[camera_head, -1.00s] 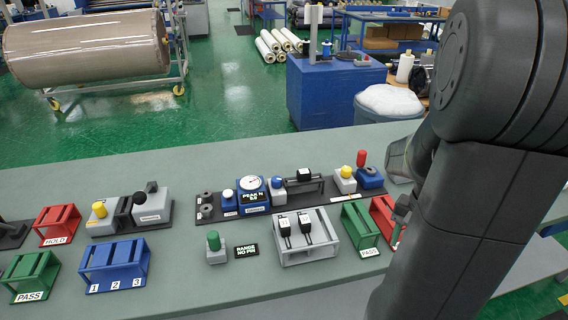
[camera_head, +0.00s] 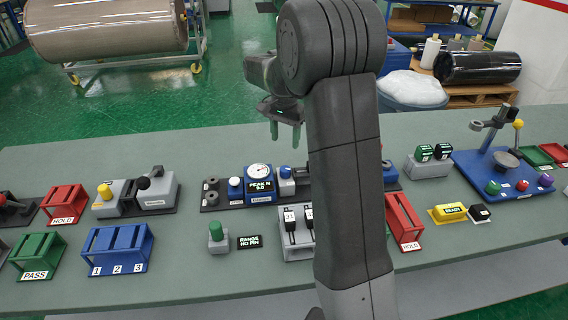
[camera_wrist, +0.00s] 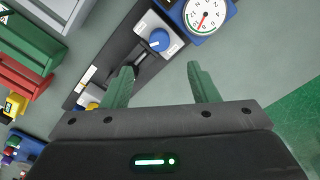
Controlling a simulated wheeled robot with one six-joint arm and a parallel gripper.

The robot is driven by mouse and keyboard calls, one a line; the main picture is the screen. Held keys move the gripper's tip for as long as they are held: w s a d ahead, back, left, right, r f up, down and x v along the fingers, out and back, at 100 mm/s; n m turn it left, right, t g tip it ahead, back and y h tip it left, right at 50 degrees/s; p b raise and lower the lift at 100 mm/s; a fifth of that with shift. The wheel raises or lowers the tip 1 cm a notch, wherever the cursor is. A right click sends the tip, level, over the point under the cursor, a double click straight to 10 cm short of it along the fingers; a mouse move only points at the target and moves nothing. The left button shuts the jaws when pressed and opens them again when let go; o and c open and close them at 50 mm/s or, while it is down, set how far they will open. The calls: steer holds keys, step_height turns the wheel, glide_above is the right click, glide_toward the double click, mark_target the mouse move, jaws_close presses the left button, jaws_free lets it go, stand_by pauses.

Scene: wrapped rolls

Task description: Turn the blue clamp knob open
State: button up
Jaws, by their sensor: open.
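The blue clamp knob (camera_wrist: 158,40) sits on a light grey block on the dark base plate, beside the dial gauge (camera_wrist: 206,14). In the head view the knob (camera_head: 285,172) is just right of the gauge (camera_head: 259,172) and left of my arm. My gripper (camera_head: 286,140) hangs above and behind the plate, pointing down. In the wrist view my gripper (camera_wrist: 160,78) has its two green fingers spread wide with nothing between them. The knob lies beyond the fingertips, apart from them.
A green knob block (camera_head: 217,236) and a RANGE NO PIN display (camera_head: 249,241) stand in front of the gauge. A grey rack (camera_head: 297,250) holds black pieces. Red racks (camera_head: 403,222) flank the area. My arm hides the plate's right part.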

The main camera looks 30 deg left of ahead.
mark_target(285, 168)
step_height(285, 168, down, 11)
steer(key=shift+r+p, duration=0.1)
steer(key=shift+p, duration=0.55)
steer(key=c, duration=1)
